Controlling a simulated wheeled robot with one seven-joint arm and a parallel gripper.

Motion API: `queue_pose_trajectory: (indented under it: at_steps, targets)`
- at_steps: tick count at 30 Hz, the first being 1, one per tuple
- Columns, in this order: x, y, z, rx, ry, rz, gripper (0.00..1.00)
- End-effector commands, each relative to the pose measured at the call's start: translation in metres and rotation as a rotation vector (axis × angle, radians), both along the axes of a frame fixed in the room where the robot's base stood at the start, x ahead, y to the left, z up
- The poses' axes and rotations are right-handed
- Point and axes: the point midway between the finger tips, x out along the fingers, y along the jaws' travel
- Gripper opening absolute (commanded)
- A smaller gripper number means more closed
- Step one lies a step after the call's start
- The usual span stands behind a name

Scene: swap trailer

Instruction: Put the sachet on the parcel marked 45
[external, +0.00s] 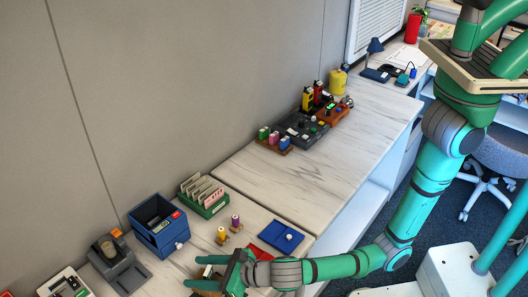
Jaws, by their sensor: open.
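My gripper (206,272) is low over the near table, with its green fingers apart and pointing left. A brown object (207,292) shows partly beneath the fingers; I cannot tell whether it is a parcel. I cannot make out the sachet or any marking 45 in this view. A red flat item (261,253) shows just behind the wrist, partly hidden by it.
A blue bin (158,232), a green file rack (205,196), small yellow (221,234) and purple (235,222) spools and a blue flat item (282,236) surround the gripper. A grey dispenser (120,266) stands left. The farther tabletop (300,188) has clear room.

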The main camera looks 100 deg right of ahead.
Motion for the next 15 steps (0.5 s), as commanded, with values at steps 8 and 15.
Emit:
queue_pose_trajectory:
  at_steps: [8,15]
  targets:
    - [-0.048,0.02,0.021,0.001,0.0,0.003,0.52]
    - [-0.079,0.033,0.035,0.0,0.0,0.001,0.52]
